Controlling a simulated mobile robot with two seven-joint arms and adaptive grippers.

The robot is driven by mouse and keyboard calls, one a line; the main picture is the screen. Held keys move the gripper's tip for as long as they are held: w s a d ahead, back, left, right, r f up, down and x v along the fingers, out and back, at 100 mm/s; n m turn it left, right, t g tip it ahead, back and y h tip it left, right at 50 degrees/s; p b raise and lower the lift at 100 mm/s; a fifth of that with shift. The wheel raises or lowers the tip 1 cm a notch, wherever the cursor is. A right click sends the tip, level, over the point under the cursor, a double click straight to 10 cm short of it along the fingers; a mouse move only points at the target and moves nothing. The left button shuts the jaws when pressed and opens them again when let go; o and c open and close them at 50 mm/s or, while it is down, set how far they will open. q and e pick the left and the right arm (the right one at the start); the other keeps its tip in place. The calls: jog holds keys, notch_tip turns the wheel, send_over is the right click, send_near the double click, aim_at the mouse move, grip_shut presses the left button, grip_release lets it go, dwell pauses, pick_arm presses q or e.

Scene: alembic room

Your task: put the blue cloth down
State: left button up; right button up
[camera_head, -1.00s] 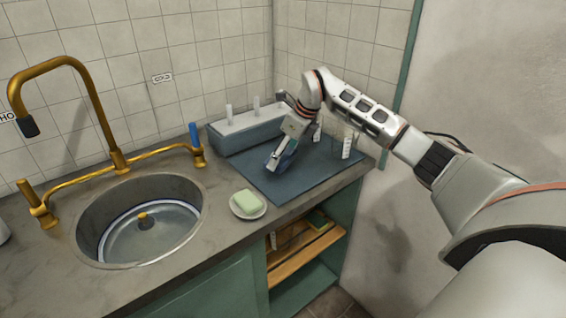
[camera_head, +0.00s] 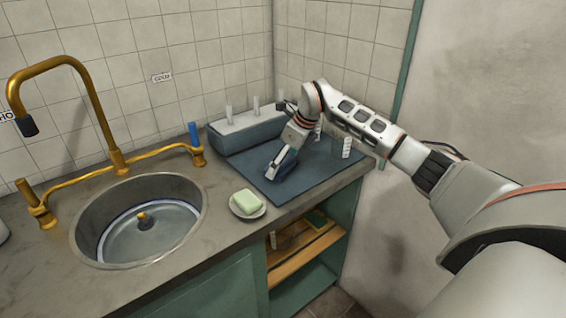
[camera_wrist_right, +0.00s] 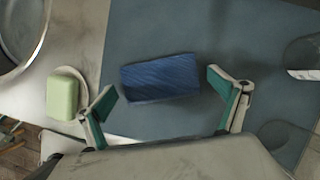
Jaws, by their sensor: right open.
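The blue cloth (camera_wrist_right: 160,78), a folded dark blue block, lies on the blue-grey mat (camera_wrist_right: 150,35) in the right wrist view. My right gripper (camera_wrist_right: 161,88) is open, with its green-padded fingers spread to either side of the cloth's near part. Gaps show between the fingers and the cloth. In the head view, my right gripper (camera_head: 277,170) points down low over the mat (camera_head: 315,178), and the cloth (camera_head: 288,160) is mostly hidden behind it. My left gripper is not in view.
A pale green soap (camera_head: 247,200) sits on a small dish left of the mat. A grey rack (camera_head: 245,138) with upright pegs stands behind. Clear glassware (camera_wrist_right: 303,55) stands at the mat's right. The round sink (camera_head: 140,225) is at left.

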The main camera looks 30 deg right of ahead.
jog(key=shift+r, duration=0.3)
jog(key=v, duration=1.1)
jog(key=shift+s+r+p, duration=0.2)
jog(key=shift+r+p, duration=0.1)
jog(key=shift+p, duration=0.15)
jog(key=shift+d, duration=0.1)
